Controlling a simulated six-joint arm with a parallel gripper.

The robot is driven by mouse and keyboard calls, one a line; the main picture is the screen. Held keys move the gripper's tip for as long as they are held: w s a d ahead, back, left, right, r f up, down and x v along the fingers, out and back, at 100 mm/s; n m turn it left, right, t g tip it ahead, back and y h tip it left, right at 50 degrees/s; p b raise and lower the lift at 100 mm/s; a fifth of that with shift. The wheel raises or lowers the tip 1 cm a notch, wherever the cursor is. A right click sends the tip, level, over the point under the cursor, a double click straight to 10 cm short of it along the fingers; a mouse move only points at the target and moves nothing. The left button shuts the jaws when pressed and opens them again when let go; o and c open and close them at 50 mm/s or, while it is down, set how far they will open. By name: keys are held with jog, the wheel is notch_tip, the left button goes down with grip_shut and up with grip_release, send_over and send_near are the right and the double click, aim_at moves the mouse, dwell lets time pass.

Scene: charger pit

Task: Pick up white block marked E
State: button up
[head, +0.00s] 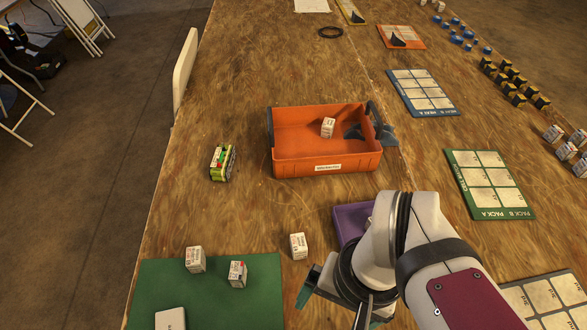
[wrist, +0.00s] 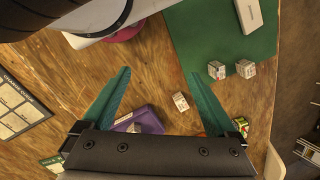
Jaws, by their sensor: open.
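Several white blocks with printed faces are in view, and I cannot read which one is marked E. One block (head: 298,246) stands on bare wood between the green mat and the purple tray; in the wrist view this block (wrist: 180,101) appears between my finger lines, apart from them. Two more, a left block (head: 195,260) and a right block (head: 237,274), sit on the green mat (head: 262,300). Another block (head: 328,127) is inside the orange tray (head: 325,169). My gripper (wrist: 160,72) is open and empty, above the table right of the mat.
A purple tray (head: 350,218) is partly hidden behind my arm. A green battery-like pack (head: 222,163) lies left of the orange tray. A white box (head: 171,319) is on the mat. Marked cards (head: 490,184) and more white blocks (head: 566,151) line the right side.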

jog(key=w+d+f+m+g+y, duration=0.1)
jog(key=w+d+m+g+y, duration=0.15)
jog(key=w, duration=0.45)
jog(key=w+d+f+m+g+y, duration=0.1)
jog(key=w+m+y, duration=0.2)
jog(key=w, duration=0.5)
jog(key=m+t+y, duration=0.2)
jog(key=m+y, duration=0.4)
send_near(302, 241)
jog(key=shift+n, duration=0.25)
jog(key=x, duration=1.1)
jog(key=c, duration=1.4)
